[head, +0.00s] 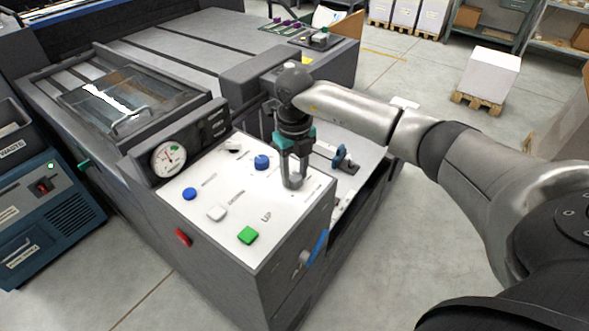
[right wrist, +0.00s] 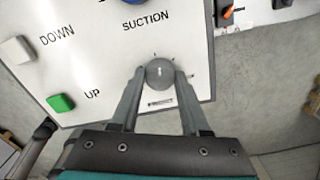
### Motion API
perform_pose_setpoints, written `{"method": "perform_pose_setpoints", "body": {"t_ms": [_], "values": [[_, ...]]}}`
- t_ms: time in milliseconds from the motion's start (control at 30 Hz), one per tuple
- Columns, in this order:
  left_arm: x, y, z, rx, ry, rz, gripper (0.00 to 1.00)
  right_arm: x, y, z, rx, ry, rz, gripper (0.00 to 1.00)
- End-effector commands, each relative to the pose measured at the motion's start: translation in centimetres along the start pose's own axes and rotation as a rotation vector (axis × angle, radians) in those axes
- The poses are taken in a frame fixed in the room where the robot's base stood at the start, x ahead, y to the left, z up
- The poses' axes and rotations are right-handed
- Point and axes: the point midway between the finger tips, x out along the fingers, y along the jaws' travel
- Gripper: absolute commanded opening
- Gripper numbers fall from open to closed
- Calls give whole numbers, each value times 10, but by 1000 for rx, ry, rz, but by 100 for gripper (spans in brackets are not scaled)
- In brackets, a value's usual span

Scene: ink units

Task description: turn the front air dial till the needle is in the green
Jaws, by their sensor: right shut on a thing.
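The grey round dial (right wrist: 159,73) with a white mark sits on the white control panel (right wrist: 90,45) near its edge, below the SUCTION label. My right gripper (right wrist: 160,82) is shut on the dial, one finger on each side; the white mark points up in the right wrist view. In the head view my right gripper (head: 293,182) reaches down to the panel's right part and mostly hides the dial. The round gauge (head: 168,158) stands at the panel's back left. Its face is white with small red and green marks; the needle's exact place is too small to tell.
On the panel are blue knobs (head: 262,162), a white DOWN button (right wrist: 17,50) and a green UP button (head: 247,235). A red button (head: 184,237) is on the panel's front side. A blue lever (head: 318,247) is on the right side. Open floor lies to the right.

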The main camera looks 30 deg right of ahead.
Motion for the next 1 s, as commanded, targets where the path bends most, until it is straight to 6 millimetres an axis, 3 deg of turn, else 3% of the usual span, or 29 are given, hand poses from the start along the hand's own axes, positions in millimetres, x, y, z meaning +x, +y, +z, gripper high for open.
{"method": "perform_pose_setpoints", "body": {"t_ms": [1000], "values": [[-62, -2, -6, -2, 0, -1, 79, -3, -1, 1, 920, -2, 0, 0]]}}
